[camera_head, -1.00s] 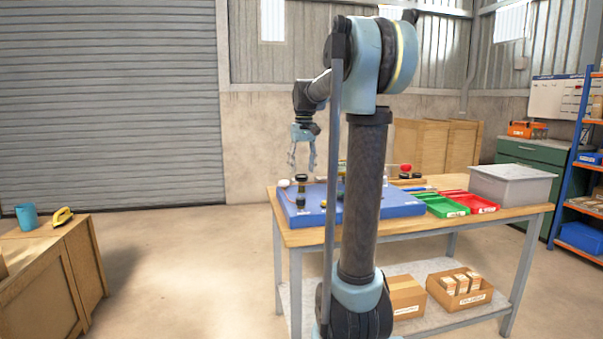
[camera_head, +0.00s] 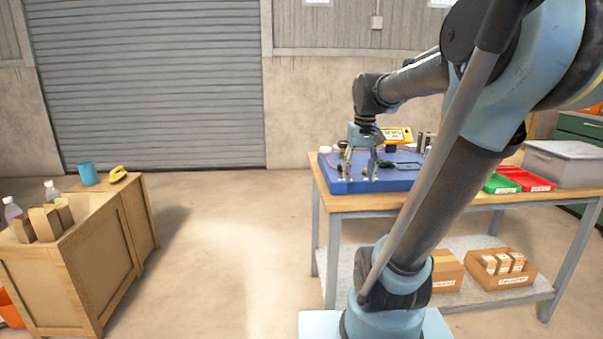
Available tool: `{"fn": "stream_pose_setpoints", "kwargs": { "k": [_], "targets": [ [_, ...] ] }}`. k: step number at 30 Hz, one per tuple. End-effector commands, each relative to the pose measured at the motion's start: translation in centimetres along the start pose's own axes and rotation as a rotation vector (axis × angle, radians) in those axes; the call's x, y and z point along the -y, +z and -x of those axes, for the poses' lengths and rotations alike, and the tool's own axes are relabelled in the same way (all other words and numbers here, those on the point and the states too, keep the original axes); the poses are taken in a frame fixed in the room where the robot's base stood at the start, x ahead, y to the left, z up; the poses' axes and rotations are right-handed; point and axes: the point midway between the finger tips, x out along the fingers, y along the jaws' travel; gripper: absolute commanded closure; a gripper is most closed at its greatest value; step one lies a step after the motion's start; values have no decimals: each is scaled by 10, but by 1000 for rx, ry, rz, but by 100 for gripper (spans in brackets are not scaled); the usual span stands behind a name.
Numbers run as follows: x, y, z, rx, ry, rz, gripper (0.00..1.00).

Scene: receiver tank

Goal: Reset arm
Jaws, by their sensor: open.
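My gripper (camera_head: 358,172) points down with its fingers apart, in front of or over the left part of the blue board (camera_head: 345,187) on the workbench. I see nothing between the fingers. I cannot tell how high the fingertips are above the board. My arm bends forward from the lower right, with its elbow large at the upper right, and it hides part of the workbench. Small fittings and a yellow device (camera_head: 398,135) show on or behind the board.
The wooden workbench (camera_head: 470,199) also bears a green tray (camera_head: 499,183), a red tray (camera_head: 527,178) and a grey bin (camera_head: 570,163). Cardboard boxes (camera_head: 502,268) sit on its lower shelf. A wooden cabinet (camera_head: 125,225) with a blue mug (camera_head: 87,172) stands left. The floor between is clear.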

Motion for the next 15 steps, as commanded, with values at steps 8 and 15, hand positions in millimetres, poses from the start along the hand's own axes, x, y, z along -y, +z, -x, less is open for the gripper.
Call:
{"fn": "stream_pose_setpoints", "kwargs": {
  "k": [8,15],
  "targets": [
    [0,79,-56,-41,12,-24,48],
    [-1,137,-111,-77,21,-46,48]
  ]
}}
